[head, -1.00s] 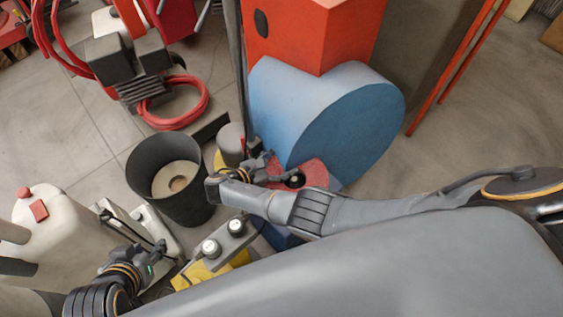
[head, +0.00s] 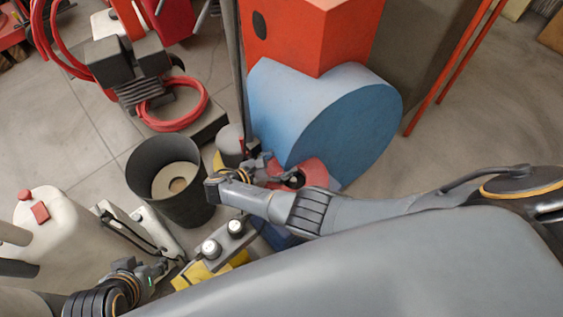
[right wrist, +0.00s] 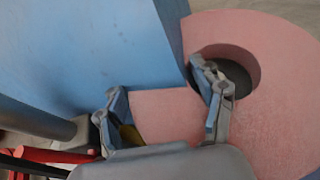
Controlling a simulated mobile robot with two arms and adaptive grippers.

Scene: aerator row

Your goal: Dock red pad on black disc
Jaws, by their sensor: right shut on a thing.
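The red pad (head: 313,171) is a thick pinkish-red ring at the foot of the blue rounded housing; it fills much of the right wrist view (right wrist: 275,110). My right gripper (head: 275,172) is shut on the pad, one finger (right wrist: 215,100) at its round hole and the other at its outer edge. A dark round area (right wrist: 235,72) shows in the hole; I cannot tell whether it is the black disc, or whether the pad touches it. My left gripper (head: 158,269) is low at the left, beside a yellow thing; its fingers are too small to read.
The blue housing (head: 330,115) under a red box (head: 310,35) stands close behind the pad. A dark bucket (head: 190,205), a grey box with two knobs (head: 225,240) and a white canister (head: 45,215) stand to the left. Floor at the right is free.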

